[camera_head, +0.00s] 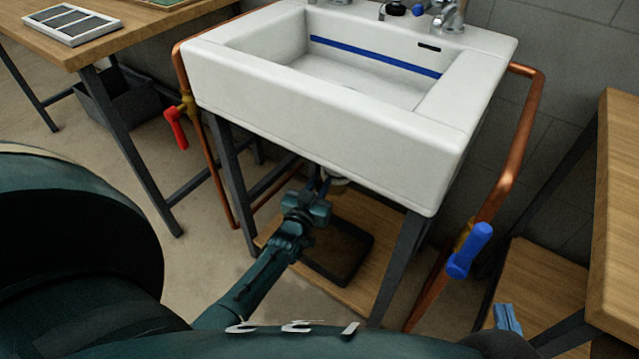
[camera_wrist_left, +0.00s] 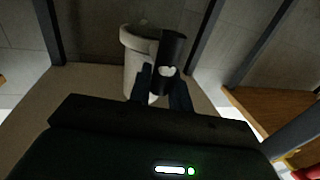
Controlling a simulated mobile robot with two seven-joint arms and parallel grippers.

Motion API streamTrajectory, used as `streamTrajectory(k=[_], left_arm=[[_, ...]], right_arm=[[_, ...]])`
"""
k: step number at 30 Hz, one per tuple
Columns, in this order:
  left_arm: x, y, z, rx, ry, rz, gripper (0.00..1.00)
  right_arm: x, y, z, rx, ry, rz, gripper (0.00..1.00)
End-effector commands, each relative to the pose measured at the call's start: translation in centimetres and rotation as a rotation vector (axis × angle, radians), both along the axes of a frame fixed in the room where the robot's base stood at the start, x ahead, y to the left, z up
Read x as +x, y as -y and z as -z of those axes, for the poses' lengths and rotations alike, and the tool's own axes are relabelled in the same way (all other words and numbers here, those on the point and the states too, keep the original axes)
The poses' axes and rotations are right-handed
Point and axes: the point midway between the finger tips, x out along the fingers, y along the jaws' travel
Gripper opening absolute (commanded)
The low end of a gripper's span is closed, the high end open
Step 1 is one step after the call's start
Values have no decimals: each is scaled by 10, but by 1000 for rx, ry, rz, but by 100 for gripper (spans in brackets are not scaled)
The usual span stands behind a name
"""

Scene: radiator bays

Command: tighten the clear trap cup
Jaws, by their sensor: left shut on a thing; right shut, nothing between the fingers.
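The trap cup shows in the left wrist view as a pale rounded cylinder (camera_wrist_left: 136,66) with a wider rim, under the sink. In the head view only a small pale part (camera_head: 337,181) shows below the basin, mostly hidden. My left gripper (camera_head: 320,186) reaches under the sink from the front.
The white sink (camera_head: 320,110) overhangs my left gripper, with dark legs on both sides. A dark tray (camera_head: 340,252) lies on the wooden shelf (camera_head: 376,285) below. Copper pipes carry a red valve handle (camera_head: 175,127) at left and a blue one (camera_head: 470,250) at right. Wooden benches flank the sink.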

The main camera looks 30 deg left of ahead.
Motion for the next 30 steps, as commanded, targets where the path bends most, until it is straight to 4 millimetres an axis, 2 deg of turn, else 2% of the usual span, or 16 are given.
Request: streamTrajectory(k=[9,10,17,30], left_arm=[[0,4,0,-1,1,7,0],[0,4,0,-1,1,7,21],[0,3,0,-1,0,4,39],[-1,1,0,0,-1,2,39]], right_arm=[[0,0,0,0,0,0,0],[0,0,0,0,0,0,0],[0,0,0,0,0,0,0],[0,0,-1,0,-2,0,0]])
